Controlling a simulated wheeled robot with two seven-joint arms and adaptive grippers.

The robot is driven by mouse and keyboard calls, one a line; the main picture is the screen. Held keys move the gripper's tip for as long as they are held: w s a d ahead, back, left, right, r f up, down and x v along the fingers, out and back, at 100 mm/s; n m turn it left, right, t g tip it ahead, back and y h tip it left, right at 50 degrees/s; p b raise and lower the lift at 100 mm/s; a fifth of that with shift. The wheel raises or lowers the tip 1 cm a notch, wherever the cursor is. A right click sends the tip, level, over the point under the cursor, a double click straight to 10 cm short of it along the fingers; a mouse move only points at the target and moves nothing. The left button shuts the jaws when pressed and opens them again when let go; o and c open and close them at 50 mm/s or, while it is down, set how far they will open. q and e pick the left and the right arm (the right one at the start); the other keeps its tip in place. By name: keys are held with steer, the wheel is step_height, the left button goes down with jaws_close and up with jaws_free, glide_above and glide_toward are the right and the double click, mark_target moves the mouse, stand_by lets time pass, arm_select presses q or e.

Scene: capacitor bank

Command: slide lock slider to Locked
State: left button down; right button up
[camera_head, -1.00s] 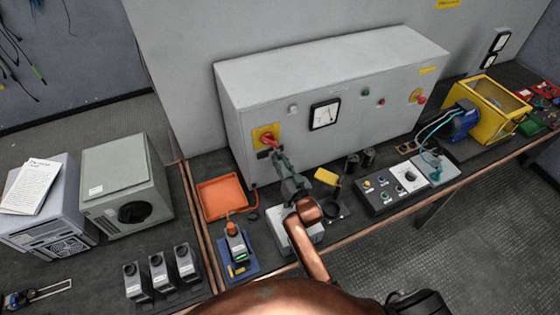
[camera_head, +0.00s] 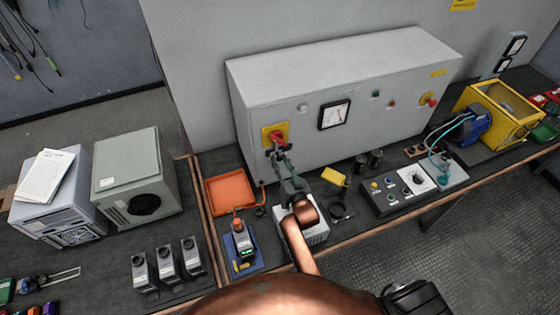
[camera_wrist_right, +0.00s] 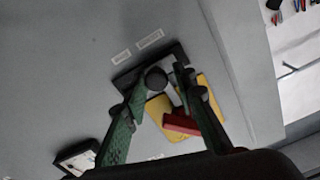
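The cabinet (camera_head: 345,90) has a yellow plate with a red rotary handle (camera_head: 276,137) on its left front. In the right wrist view, the lock slider shows as a round black knob (camera_wrist_right: 155,78) on a dark track (camera_wrist_right: 127,79). Two small white labels (camera_wrist_right: 150,39) sit beside the track, too small to read. My right gripper (camera_head: 281,155) is at the cabinet front just below the red handle. Its two green fingers stand apart on either side of the knob; I cannot tell whether they touch it. My left gripper is not in view.
The red handle (camera_wrist_right: 181,125) and yellow plate (camera_wrist_right: 205,95) are close to one finger. An orange tray (camera_head: 231,190), a blue-based device (camera_head: 241,247) and a control box (camera_head: 392,196) are on the bench. A meter (camera_head: 333,115) is on the cabinet front.

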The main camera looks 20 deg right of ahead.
steer(key=o, duration=0.3)
steer(key=shift+a, duration=0.1)
steer(key=shift+o, duration=0.2)
steer(key=shift+s, duration=0.15)
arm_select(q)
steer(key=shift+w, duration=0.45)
arm_select(e)
steer(key=s, duration=1.1)
steer(key=shift+s, duration=0.35)
